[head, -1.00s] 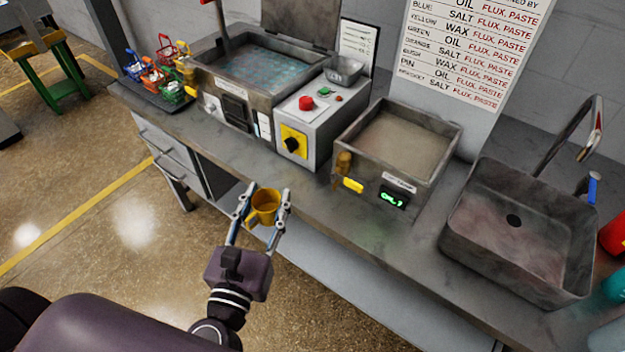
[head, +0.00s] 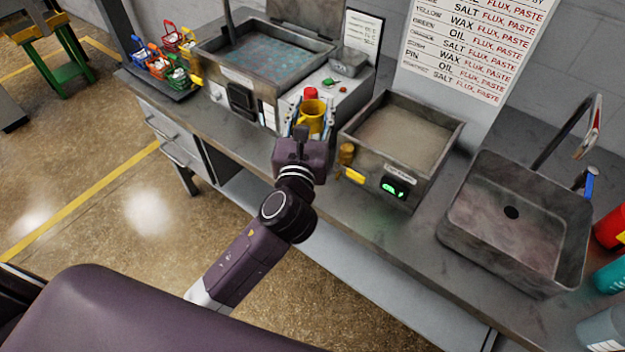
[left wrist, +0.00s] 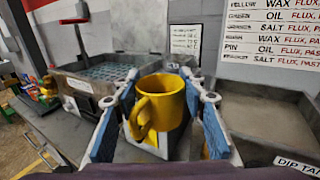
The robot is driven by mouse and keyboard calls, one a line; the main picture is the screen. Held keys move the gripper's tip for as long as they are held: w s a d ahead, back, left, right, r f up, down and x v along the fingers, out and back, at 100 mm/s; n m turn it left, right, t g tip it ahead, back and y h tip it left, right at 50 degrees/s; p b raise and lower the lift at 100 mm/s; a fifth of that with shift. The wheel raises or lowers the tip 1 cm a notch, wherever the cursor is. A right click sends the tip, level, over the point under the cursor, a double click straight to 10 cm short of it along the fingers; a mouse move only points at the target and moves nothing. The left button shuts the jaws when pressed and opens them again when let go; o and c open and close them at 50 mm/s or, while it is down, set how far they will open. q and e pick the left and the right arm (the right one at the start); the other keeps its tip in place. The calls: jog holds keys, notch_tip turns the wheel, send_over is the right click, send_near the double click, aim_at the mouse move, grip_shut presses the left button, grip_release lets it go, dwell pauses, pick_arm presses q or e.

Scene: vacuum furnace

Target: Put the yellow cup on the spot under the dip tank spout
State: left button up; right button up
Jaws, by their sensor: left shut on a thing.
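The yellow cup (head: 311,116) is upright between the fingers of my left gripper (head: 312,128), which is shut on it. It also shows in the left wrist view (left wrist: 160,103), its handle toward the camera. In the head view the cup is in front of the control box with the red button, left of the dip tank (head: 405,135). The brass spout (head: 346,154) is on the tank's front left, to the right of the cup. The spot under the spout cannot be made out. My right gripper is not in view.
The bench holds a basin with blue-green mesh (head: 262,75), a sink (head: 515,215) with a tap, and small coloured baskets (head: 165,62) at the left. The tank's green-lit display (head: 395,186) and a yellow tag are right of the spout. Bottles stand at the far right.

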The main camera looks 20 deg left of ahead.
pick_arm(q)
notch_tip(320, 180, down, 20)
jog(key=b, duration=0.5)
jog(key=shift+r, duration=0.15)
jog(key=shift+b, duration=0.35)
jog(key=o, duration=1.3)
jog(key=shift+c, duration=0.2)
